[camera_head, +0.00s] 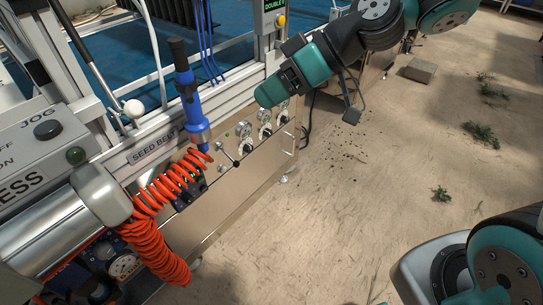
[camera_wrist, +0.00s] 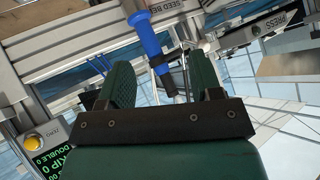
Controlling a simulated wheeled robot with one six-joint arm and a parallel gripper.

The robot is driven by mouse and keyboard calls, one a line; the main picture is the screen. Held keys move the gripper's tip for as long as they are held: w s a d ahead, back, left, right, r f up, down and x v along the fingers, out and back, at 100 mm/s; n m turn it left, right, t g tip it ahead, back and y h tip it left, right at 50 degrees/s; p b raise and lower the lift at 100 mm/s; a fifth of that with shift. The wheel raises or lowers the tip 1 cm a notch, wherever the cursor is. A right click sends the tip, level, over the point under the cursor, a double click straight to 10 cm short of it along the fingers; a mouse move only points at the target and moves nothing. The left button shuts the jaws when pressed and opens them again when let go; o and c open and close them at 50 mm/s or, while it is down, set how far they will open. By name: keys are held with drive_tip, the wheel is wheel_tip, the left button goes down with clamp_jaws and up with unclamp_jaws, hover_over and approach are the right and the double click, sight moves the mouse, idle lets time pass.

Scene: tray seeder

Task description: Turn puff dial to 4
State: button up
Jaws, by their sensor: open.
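The front panel (camera_head: 222,186) of the seeder carries a row of small round dials, a left one (camera_head: 245,146), a middle one (camera_head: 265,132) and a right one (camera_head: 283,118), with gauges above them. Their labels are too small to read, so I cannot tell which is the puff dial or its setting. My gripper (camera_head: 262,97) is above and in front of the panel in the head view, apart from the dials. In the wrist view my gripper (camera_wrist: 162,82) has its two green fingers spread, with nothing held. The dials are not clear there.
A blue hand tool (camera_head: 190,100) hangs left of the dials and shows beyond the fingers in the wrist view (camera_wrist: 150,42). An orange coiled hose (camera_head: 160,250) hangs below it. A small lever (camera_head: 228,156) juts out beside the left dial. The floor to the right is mostly open.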

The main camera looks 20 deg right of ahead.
drive_tip(key=w+d+f+t+y+b, duration=0.1)
drive_tip(key=w+d+f+t+b, duration=0.1)
drive_tip(key=w+f+b, duration=0.35)
drive_tip(key=w+d+f+t+y+b, duration=0.1)
drive_tip(key=w+d+f+b, duration=0.1)
drive_tip(key=f+b, duration=0.55)
drive_tip(key=w+d+f+t+y+b, duration=0.1)
drive_tip(key=w+d+f+t+b, duration=0.2)
drive_tip(key=f, duration=0.6)
drive_tip(key=m+t+h+b, duration=0.25)
drive_tip(key=t+b, duration=0.35)
drive_tip(key=b, duration=0.8)
approach(270, 134)
drive_tip(key=v, duration=0.8)
drive_tip(key=p+x, duration=0.1)
drive_tip(key=x, duration=1.5)
drive_tip(key=shift+w+a, duration=0.15)
drive_tip(key=shift+w, duration=0.15)
drive_tip(key=shift+w+a, duration=0.25)
drive_tip(key=shift+w, duration=0.1)
drive_tip(key=shift+c, duration=0.2)
drive_tip(key=c, duration=0.9)
